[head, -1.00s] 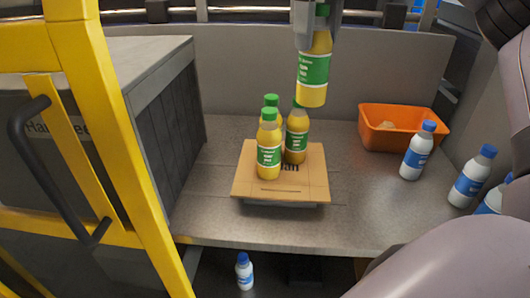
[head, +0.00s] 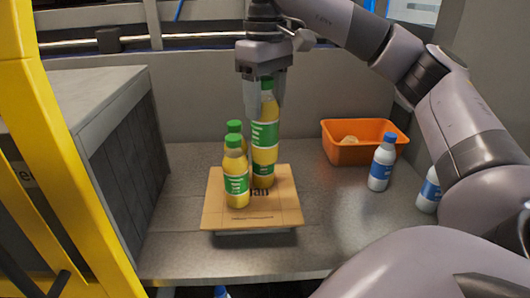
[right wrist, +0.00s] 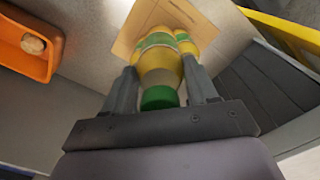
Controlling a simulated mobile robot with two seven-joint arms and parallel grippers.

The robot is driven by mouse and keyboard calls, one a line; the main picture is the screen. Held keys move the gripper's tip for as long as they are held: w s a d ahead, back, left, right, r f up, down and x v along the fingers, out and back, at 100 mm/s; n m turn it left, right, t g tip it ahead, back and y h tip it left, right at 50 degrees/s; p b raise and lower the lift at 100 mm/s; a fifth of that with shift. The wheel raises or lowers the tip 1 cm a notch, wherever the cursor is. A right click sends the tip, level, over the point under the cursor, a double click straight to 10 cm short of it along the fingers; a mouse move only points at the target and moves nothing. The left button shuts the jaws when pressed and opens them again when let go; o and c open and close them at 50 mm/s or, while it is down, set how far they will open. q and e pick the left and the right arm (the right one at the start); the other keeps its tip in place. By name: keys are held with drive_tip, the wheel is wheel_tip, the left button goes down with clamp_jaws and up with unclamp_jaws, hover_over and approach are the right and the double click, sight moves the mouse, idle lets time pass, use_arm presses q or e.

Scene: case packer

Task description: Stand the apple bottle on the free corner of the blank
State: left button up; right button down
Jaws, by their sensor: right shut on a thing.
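My right gripper (head: 264,103) is shut on an apple bottle (head: 265,133), yellow with a green cap and green label. It holds the bottle upright above the cardboard blank (head: 280,212). Three similar bottles stand on the blank: front left (head: 236,187), back left (head: 235,127) and back right (head: 263,182). The held bottle hides the upper part of the back right one. The blank's front right corner is bare. In the right wrist view the held bottle's cap (right wrist: 159,98) shows between the fingers, with the blank (right wrist: 124,42) beyond. My left gripper is not in view.
An orange bin (head: 345,152) with a round item in it stands at the back right. White bottles with blue caps (head: 381,168) stand to the right. A yellow frame (head: 70,160) and a grey box (head: 100,110) are at the left.

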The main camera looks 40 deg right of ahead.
wheel_tip(320, 180, down, 11)
drive_tip(key=b, duration=0.4)
drive_tip(key=shift+f, duration=0.15)
drive_tip(key=shift+f, duration=0.15)
drive_tip(key=shift+c, duration=1.6)
unclamp_jaws()
wheel_tip(320, 180, up, 12)
drive_tip(key=p, duration=0.5)
drive_tip(key=shift+r, duration=0.2)
